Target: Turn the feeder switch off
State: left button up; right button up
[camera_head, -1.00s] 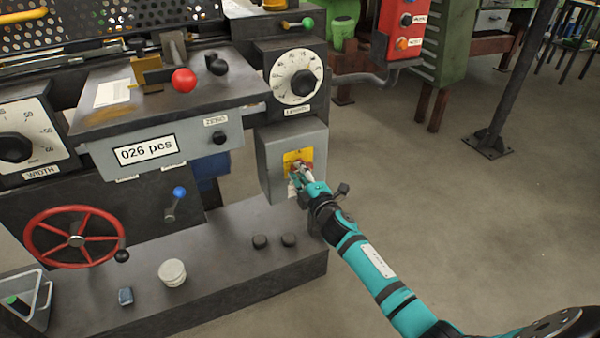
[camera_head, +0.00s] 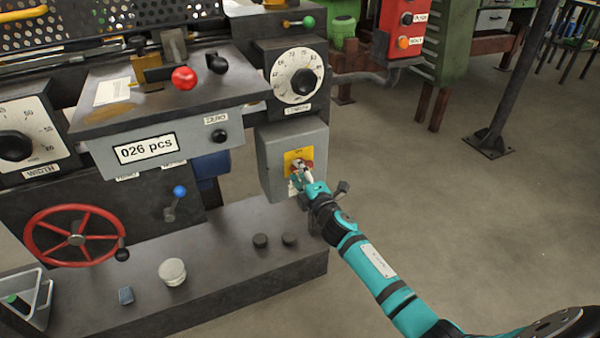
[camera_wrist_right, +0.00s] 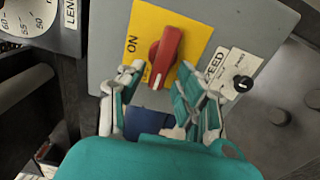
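The feeder switch is a red rotary handle (camera_wrist_right: 166,57) on a yellow plate (camera_wrist_right: 143,30) marked ON. The plate is on the front of a grey box (camera_head: 277,148), beside a label partly reading "FEED". In the right wrist view the handle is slightly tilted, its upper end leaning right. My right gripper (camera_wrist_right: 160,70) is open at the switch, one fingertip on each side of the handle. Small gaps seem to remain; contact is unclear. In the head view my right gripper (camera_head: 300,178) covers part of the switch. My left gripper is not in view.
Above the box is the LENGTH dial (camera_head: 298,77). A panel with a red knob (camera_head: 184,79) and a red handwheel (camera_head: 75,236) are to the left. Black knobs (camera_head: 260,241) stand on the ledge below. Open floor (camera_head: 440,220) lies to the right.

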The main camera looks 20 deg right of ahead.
jog(key=s, duration=1.2)
dwell(0.4)
